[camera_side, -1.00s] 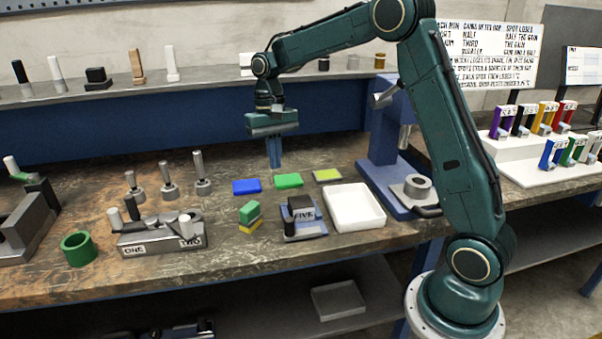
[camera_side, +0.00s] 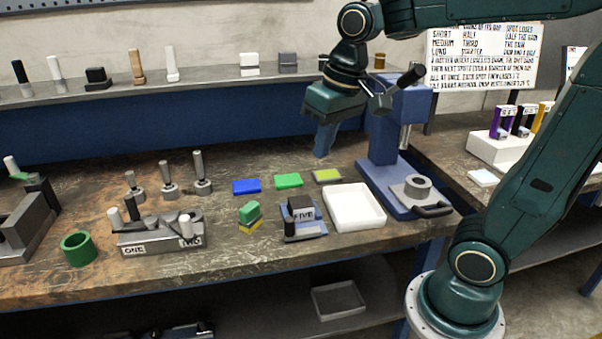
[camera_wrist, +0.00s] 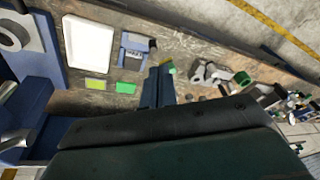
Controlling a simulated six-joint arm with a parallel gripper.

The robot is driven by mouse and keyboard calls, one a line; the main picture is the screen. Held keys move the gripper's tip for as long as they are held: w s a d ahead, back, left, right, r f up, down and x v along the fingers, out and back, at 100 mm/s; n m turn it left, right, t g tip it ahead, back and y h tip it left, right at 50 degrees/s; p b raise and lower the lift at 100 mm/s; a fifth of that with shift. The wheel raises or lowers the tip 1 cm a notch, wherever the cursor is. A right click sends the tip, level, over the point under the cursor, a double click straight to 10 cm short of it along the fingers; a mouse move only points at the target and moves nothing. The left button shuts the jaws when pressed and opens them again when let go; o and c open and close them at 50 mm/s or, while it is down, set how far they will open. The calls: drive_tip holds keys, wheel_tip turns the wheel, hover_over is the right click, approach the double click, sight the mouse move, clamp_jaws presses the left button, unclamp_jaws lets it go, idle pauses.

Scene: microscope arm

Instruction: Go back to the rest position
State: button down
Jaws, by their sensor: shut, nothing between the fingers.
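Part of the press column is hidden behind my gripper and wrist.
The blue press (camera_side: 392,185) with a lever stands close to my gripper's right. A white tray (camera_side: 383,222), a blue pad (camera_side: 246,186), a green pad (camera_side: 288,181) and a yellow-green pad (camera_side: 327,176) lie below. A stacked green block (camera_side: 249,212) stands near the FIVE fixture (camera_side: 303,236).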

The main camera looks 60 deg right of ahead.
drive_tip(key=s+a+f+n+t, duration=0.1)
drive_tip(key=s+f+n+t, duration=0.1)
drive_tip(key=s, duration=0.8)
drive_tip(key=shift+s+t, duration=0.3)
drive_tip(key=shift+t, duration=0.1)
